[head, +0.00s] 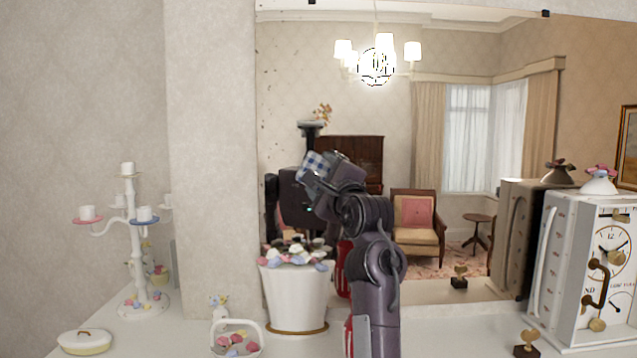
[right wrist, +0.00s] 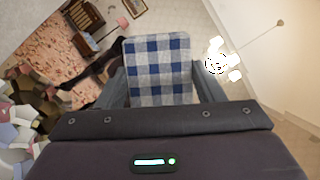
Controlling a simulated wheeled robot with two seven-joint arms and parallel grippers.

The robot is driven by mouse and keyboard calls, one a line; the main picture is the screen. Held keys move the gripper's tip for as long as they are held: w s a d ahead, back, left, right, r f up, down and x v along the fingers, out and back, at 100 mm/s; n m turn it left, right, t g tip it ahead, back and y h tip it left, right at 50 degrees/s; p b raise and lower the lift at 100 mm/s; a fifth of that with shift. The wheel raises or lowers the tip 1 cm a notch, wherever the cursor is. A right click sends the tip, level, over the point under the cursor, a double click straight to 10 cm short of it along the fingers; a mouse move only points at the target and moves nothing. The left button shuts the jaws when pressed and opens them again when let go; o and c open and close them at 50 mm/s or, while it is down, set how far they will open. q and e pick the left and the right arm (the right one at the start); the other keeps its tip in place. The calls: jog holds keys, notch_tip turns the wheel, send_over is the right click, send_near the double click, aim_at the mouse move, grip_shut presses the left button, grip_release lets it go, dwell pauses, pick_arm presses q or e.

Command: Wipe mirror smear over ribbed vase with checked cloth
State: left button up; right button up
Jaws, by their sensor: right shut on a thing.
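My right gripper (head: 318,174) is raised in front of the mirror (head: 440,120), above and slightly right of the ribbed vase (head: 296,300). It is shut on the blue and white checked cloth (head: 313,164). In the right wrist view the cloth (right wrist: 158,72) is a flat, upright block between the fingers. I cannot tell whether it touches the glass. The white vase holds pastel flowers and stands on the mantel. I cannot make out a clear smear above it; the gripper, cloth and my dark reflection cover part of that area. My left gripper is not in view.
A white candelabrum (head: 137,240), lidded dish (head: 85,342) and flower basket (head: 237,340) stand left on the mantel (head: 185,325). A white clock (head: 590,270) stands right. Dark specks (head: 266,85) mark the mirror's left edge. The mantel between my arm and the clock is mostly clear.

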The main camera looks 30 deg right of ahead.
jog(key=shift+s+d+f+b, duration=0.1)
jog(key=shift+s+d+b, duration=0.6)
jog(key=shift+d, duration=0.95)
jog(key=shift+s+d+r+b, duration=0.1)
jog(key=shift+s+d+b, duration=0.55)
jog(key=shift+d, duration=1)
jog(key=shift+s+d+f+b, duration=0.1)
jog(key=shift+s+d+b, duration=0.25)
jog(key=shift+s+d, duration=1)
jog(key=shift+w+d, duration=0.3)
jog(key=shift+w, duration=0.1)
jog(key=a, duration=0.1)
jog(key=w+a, duration=0.1)
jog(key=a, duration=0.1)
jog(key=shift+w+a, duration=0.35)
jog(key=shift+w+a+p, duration=0.3)
jog(key=shift+w+a, duration=0.1)
jog(key=shift+a, duration=0.45)
jog(key=shift+w+a+p, duration=0.25)
jog(key=shift+w+a, duration=0.1)
jog(key=shift+a, duration=0.5)
